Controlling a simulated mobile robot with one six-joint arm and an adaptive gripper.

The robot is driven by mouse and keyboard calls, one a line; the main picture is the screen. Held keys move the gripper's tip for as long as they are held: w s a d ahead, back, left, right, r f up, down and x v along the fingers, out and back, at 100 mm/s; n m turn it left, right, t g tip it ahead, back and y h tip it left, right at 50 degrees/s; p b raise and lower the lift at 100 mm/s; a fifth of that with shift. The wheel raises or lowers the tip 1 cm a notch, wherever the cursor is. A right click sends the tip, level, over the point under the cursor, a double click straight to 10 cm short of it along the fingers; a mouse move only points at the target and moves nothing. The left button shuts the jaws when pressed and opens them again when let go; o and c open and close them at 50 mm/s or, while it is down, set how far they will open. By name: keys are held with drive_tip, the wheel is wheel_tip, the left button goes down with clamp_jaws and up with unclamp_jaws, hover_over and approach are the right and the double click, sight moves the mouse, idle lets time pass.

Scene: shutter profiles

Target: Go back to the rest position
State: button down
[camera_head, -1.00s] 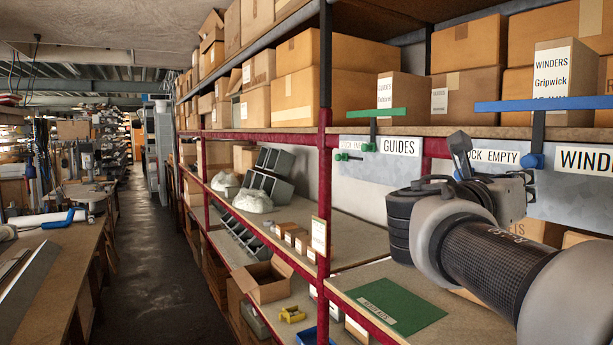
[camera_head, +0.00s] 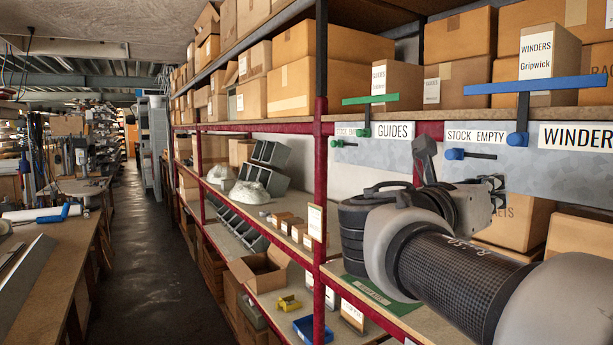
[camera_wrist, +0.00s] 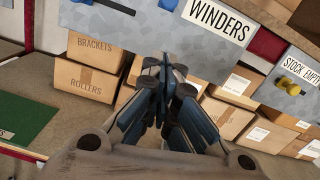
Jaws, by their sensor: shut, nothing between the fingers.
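My gripper (camera_wrist: 165,68) is shut and empty in the wrist view, its dark fingers together in front of a shelf with cardboard boxes. In the head view my arm reaches in from the lower right, and the gripper (camera_head: 425,150) shows only in part behind the wrist. It is in front of the grey sign panel (camera_head: 570,170); I cannot tell the exact gap. No held object shows in either view.
A blue T-shaped handle (camera_head: 535,85) and a green one (camera_head: 370,99) stand at the panel. A green mat (camera_head: 385,300) lies on the shelf, partly behind my arm. Boxes (camera_wrist: 85,82) fill the shelf behind. An aisle (camera_head: 140,250) runs clear at left.

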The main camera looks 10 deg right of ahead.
drive_tip(key=s+a+f+m+g+y+b, duration=0.1)
drive_tip(key=s+a+f+m+y+b, duration=0.25)
drive_tip(key=f, duration=0.85)
drive_tip(key=s+a+f+m+g+y+b, duration=0.1)
drive_tip(key=s+a+f+m+y+b, duration=0.3)
drive_tip(key=f, duration=0.8)
drive_tip(key=s+f+m+g+y+b, duration=0.15)
drive_tip(key=s+f+m+b, duration=0.35)
drive_tip(key=f, duration=0.7)
drive_tip(key=s+a+f+m+y+b, duration=0.3)
drive_tip(key=a+f+m, duration=0.3)
drive_tip(key=f, duration=0.3)
drive_tip(key=s+a+f+m+y+b, duration=0.3)
drive_tip(key=a+f+m+y+b, duration=0.2)
drive_tip(key=f, duration=0.5)
drive_tip(key=shift+s+a+f+m+t, duration=0.15)
drive_tip(key=shift+a+f+m+t, duration=0.25)
drive_tip(key=shift+a, duration=0.75)
drive_tip(key=shift+r, duration=0.1)
